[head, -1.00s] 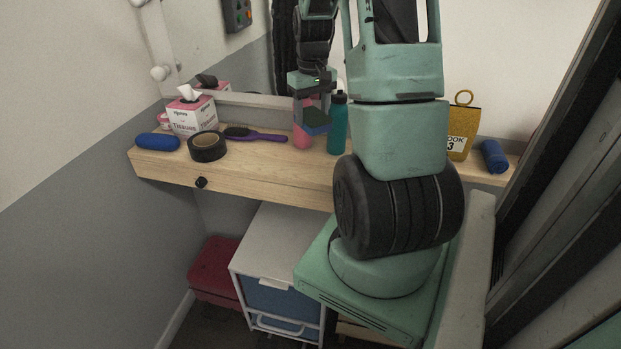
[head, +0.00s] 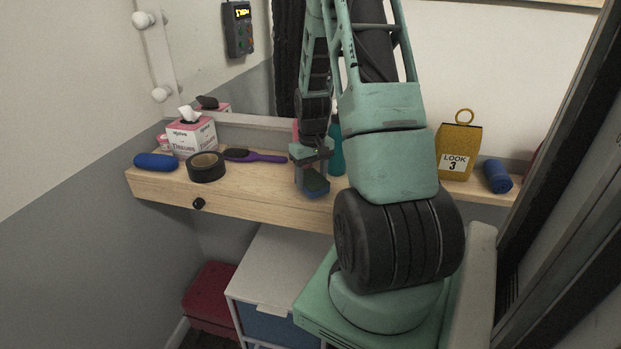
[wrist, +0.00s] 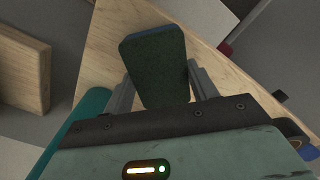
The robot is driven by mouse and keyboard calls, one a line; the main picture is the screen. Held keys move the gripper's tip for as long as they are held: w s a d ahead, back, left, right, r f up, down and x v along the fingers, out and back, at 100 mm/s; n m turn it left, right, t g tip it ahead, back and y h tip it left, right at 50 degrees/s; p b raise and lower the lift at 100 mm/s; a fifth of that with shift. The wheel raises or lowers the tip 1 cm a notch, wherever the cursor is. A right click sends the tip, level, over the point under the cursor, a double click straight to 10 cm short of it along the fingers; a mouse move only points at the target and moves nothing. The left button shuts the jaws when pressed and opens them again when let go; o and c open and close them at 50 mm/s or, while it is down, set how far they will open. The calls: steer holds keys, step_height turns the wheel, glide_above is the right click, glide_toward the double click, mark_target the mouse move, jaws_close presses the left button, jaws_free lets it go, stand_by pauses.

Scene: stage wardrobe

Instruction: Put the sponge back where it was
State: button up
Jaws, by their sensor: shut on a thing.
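The sponge (wrist: 157,68) has a dark green face and a blue layer. It sits between the two fingers of my gripper (wrist: 157,88) in the wrist view. In the head view my gripper (head: 313,180) is shut on the sponge (head: 316,187), over the wooden shelf (head: 250,198) near its front edge. I cannot tell whether the sponge touches the shelf. A pink thing behind my gripper is mostly hidden.
A teal bottle (head: 336,150) stands close behind my gripper. To the left are a purple hairbrush (head: 258,156), black tape (head: 206,167), a tissue box (head: 192,137) and a blue case (head: 156,161). A yellow tag (head: 457,150) and blue roll (head: 497,176) are right.

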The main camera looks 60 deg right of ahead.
mark_target(312, 178)
steer(key=shift+f, duration=0.7)
steer(key=o, duration=0.9)
steer(key=shift+r, duration=0.1)
step_height(312, 178, up, 12)
steer(key=b, duration=0.2)
steer(key=w+a+r+n, duration=0.1)
steer(key=w+a+n, duration=0.2)
steer(key=a, duration=1)
steer(key=w+a+r+n, duration=0.1)
steer(key=w+a+n, duration=0.2)
steer(key=a, duration=0.9)
steer(key=s+a+n, duration=0.2)
steer(key=s+a, duration=0.1)
steer(key=a, duration=0.5)
steer(key=s+a+n, duration=0.2)
steer(key=s+a, duration=0.2)
steer(key=a, duration=0.4)
steer(key=s+a+n, duration=0.1)
steer(key=s+a, duration=0.1)
steer(key=s, duration=0.1)
steer(key=s+a+n, duration=0.1)
steer(key=s+a, duration=0.2)
steer(key=s, duration=0.1)
steer(key=s+a+n, duration=0.1)
steer(key=s+a, duration=0.2)
steer(key=shift+s+f+n+y, duration=0.3)
steer(key=shift+s+f, duration=0.05)
